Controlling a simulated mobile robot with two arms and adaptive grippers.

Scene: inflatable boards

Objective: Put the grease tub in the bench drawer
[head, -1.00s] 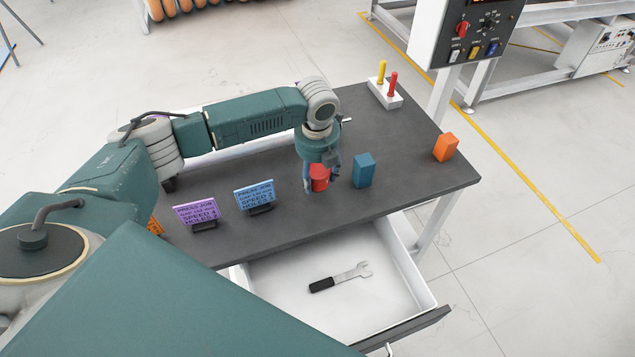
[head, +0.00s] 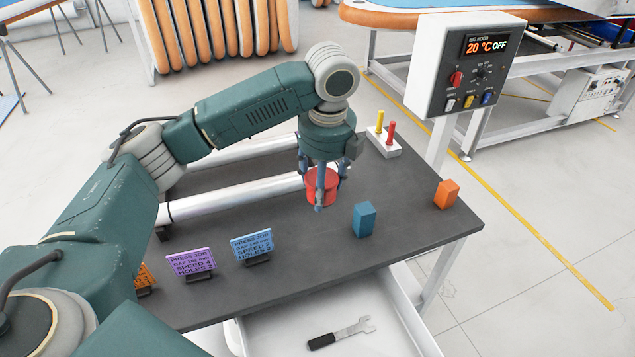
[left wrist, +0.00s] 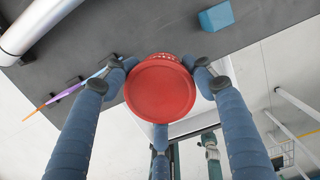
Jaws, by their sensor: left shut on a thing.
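The red grease tub (head: 318,187) is held by my left gripper (head: 322,180) above the dark bench top (head: 290,265). In the left wrist view the fingers close around the tub (left wrist: 160,92), whose round red face is toward the camera. The bench drawer (head: 280,327) is pulled open below the front edge, and its near part is cut off by the frame. A wrench (head: 341,332) with a black handle lies in it. My right gripper is not in view.
A blue block (head: 364,220) stands right of the held tub, and an orange block (head: 446,194) near the right edge. Purple (head: 190,262) and blue (head: 252,245) job cards stand at the front left. A white holder (head: 385,147) with red and yellow pegs is at the back.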

